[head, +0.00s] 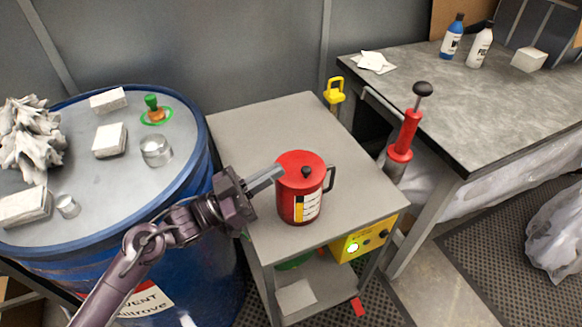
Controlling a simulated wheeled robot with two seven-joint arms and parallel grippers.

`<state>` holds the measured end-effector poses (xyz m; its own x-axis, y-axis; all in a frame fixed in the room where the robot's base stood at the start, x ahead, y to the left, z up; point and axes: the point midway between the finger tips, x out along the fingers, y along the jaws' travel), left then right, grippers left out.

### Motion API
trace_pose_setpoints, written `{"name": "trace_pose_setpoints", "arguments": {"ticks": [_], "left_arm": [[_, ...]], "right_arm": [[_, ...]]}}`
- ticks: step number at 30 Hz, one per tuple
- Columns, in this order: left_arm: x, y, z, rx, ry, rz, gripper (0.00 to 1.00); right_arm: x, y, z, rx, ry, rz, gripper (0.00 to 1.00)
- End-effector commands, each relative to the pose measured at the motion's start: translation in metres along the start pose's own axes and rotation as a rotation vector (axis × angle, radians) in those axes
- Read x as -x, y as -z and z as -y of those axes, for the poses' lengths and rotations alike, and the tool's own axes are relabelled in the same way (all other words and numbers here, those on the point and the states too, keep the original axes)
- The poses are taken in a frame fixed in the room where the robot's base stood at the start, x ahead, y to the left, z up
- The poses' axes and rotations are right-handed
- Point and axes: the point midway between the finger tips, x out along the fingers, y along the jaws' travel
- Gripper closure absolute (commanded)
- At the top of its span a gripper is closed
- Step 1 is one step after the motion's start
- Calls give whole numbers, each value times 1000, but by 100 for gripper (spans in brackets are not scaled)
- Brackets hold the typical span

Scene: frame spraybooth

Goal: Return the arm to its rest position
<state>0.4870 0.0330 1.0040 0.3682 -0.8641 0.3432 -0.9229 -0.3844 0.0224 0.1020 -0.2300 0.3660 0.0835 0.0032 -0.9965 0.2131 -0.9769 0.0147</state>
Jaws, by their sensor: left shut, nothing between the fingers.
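My left arm comes in from the bottom left, and its gripper (266,179) is shut and empty. The gripper is over the left part of a small grey cart (255,125), in front of the blue drum's right edge. Its fingertips appear right beside the upper left side of a red canister (302,190) with a black knob, a black handle and a label. I cannot tell whether they touch it. The canister stands upright on the cart top. My right gripper does not show.
A blue drum (206,165) on the left carries white blocks, small metal cups, a green-and-orange item and a crumpled rag. A red pump (405,138) with a black knob stands right of the cart. The workbench (440,105) at right holds two bottles. A yellow box (362,243) sits under the cart top.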

Motion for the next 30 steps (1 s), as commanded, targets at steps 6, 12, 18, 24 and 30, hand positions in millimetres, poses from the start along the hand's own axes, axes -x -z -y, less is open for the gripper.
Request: {"name": "trace_pose_setpoints", "arguments": {"ticks": [6,12,18,24,30], "left_arm": [[33,-2,1,0,0,1,100],[41,0,1,1,0,0,100],[39,-4,2,-12,33,23,100],[36,-31,16,-80,272,200,100],[70,-60,33,-96,594,500,100]], "right_arm": [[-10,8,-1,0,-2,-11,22],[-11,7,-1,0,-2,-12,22],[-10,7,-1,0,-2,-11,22],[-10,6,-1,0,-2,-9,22],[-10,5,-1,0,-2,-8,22]]}}
